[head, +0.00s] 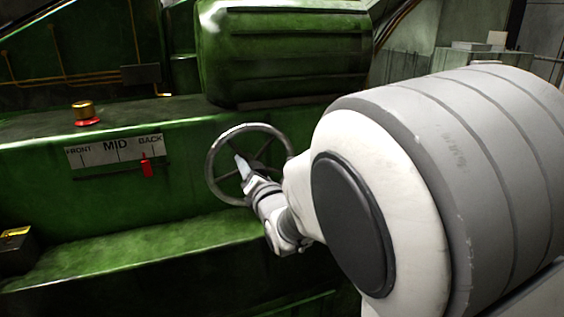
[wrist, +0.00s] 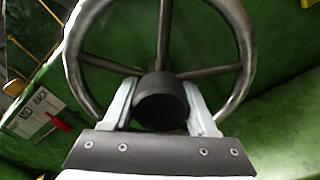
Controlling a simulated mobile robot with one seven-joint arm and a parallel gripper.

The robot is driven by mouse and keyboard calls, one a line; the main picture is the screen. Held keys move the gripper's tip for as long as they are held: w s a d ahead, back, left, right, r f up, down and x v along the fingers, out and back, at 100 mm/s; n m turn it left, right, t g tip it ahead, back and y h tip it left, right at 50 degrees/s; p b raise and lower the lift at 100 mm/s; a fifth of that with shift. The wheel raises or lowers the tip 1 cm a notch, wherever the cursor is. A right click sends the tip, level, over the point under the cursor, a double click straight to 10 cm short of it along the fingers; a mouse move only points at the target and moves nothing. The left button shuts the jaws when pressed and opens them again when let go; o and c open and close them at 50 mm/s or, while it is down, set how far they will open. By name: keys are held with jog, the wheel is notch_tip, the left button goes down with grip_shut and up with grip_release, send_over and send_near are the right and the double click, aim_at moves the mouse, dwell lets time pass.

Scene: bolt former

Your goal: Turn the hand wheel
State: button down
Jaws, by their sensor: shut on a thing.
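The hand wheel (head: 213,153) is a grey metal ring with spokes on the front of the green machine. In the wrist view the wheel (wrist: 243,35) fills the upper middle, with its dark round hub (wrist: 161,101) facing me. My gripper (head: 243,168) reaches the wheel's middle in the head view. In the wrist view my gripper (wrist: 161,105) has one pale finger on each side of the hub and is shut on it. The fingers' exact contact with the hub is partly hidden. The scale plate (head: 115,151) reads FRONT, MID, BACK, and its red pointer (head: 146,167) is under BACK.
A large green ribbed housing (head: 285,55) stands above the wheel. A brass and red button (head: 85,112) sits on the ledge at left. A dark box with a yellow top (head: 16,248) is at lower left. A green ledge (head: 130,255) runs below the wheel.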

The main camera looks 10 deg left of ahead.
jog(key=shift+r, duration=0.1)
jog(key=shift+c, duration=1)
grip_release()
jog(key=b+v, duration=0.7)
jog(key=v, duration=1)
jog(key=shift+d, duration=0.2)
jog(key=shift+s, duration=0.1)
